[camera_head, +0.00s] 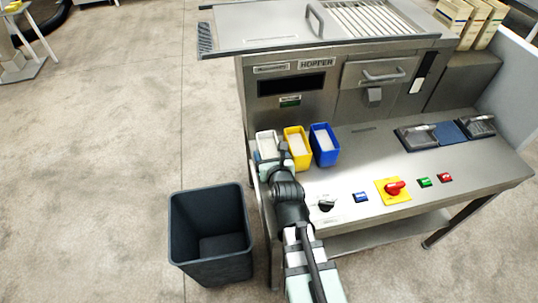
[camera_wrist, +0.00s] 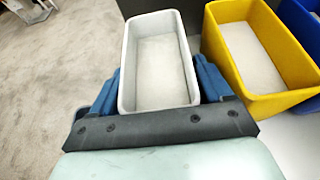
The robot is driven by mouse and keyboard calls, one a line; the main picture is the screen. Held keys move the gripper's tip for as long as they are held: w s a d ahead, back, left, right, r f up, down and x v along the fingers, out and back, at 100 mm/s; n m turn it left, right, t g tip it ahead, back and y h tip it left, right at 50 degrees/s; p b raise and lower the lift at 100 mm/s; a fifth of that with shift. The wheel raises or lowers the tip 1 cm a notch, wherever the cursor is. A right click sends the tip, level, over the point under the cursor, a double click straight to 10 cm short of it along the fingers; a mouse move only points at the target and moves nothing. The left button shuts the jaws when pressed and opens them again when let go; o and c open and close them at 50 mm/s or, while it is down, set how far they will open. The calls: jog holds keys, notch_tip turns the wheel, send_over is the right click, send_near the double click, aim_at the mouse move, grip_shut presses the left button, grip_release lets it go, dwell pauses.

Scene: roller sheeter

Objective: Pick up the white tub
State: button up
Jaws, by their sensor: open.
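The white tub (camera_head: 266,144) stands at the left end of the machine's steel ledge, leftmost in a row of tubs. In the wrist view the white tub (camera_wrist: 161,62) is upright and has pale contents. My gripper (camera_wrist: 158,90) is open, with one blue finger on the tub's left side and one on its right. I cannot tell whether the fingers touch its walls. In the head view my gripper (camera_head: 276,160) is at the white tub, and my arm hides part of the tub's front.
A yellow tub (camera_head: 302,158) stands close on the right, then a blue tub (camera_head: 325,152). The steel machine (camera_head: 350,90) rises behind them. Knobs and buttons, including a red knob on a yellow plate (camera_head: 393,190), lie to the right. A dark bin (camera_head: 211,237) stands on the floor at left.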

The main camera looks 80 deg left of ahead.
jog(key=shift+c, duration=0.3)
jog(key=c, duration=0.9)
